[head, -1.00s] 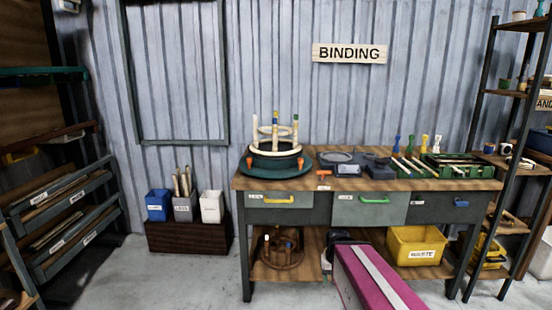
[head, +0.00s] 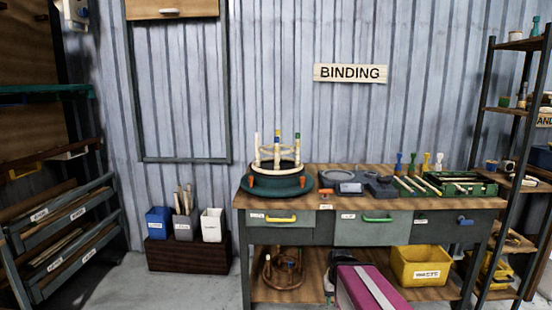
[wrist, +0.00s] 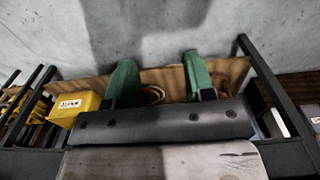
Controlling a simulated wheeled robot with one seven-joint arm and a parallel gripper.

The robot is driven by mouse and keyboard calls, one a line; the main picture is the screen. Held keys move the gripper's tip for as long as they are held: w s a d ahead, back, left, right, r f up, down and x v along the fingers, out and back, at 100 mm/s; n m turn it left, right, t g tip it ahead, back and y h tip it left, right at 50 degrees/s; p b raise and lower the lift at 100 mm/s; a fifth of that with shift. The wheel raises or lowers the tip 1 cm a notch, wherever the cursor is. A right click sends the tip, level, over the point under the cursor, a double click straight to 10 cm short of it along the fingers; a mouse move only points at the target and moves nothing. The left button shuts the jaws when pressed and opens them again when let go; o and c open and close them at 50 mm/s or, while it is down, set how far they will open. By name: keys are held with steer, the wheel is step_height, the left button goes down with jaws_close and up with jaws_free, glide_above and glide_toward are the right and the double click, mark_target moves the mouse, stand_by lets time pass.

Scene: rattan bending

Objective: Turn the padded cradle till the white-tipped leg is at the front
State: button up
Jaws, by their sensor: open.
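The padded cradle (head: 258,188) is a round green base with a dark padded ring and orange clamps, on the left end of the workbench. A pale cane frame (head: 277,166) stands in it with its legs up. The white-tipped leg (head: 256,138) is at the left in the head view. A leg with a blue and yellow tip (head: 277,136) is in the middle and a green-tipped leg (head: 297,138) at the right. My gripper is open and empty in the wrist view (wrist: 160,80), its green fingers apart, below bench-top height and away from the cradle.
The workbench (head: 325,172) also bears grey fixtures (head: 345,182) and a green rack (head: 460,185) right of the cradle. Drawers with handles (head: 280,219) face me. The lower shelf holds a yellow bin (head: 420,265) and a brown coiled ring (head: 283,270). Floor at left front is clear.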

stand_by(0.3)
steer(key=shift+w, duration=0.1)
steer(key=shift+c, duration=0.9)
steer(key=n+t+y, duration=0.1)
steer(key=n+t, duration=0.3)
glide_toward(303, 178)
steer(key=x, duration=0.9)
steer(key=shift+w+f, duration=0.1)
steer(key=shift+w, duration=0.25)
jaws_close()
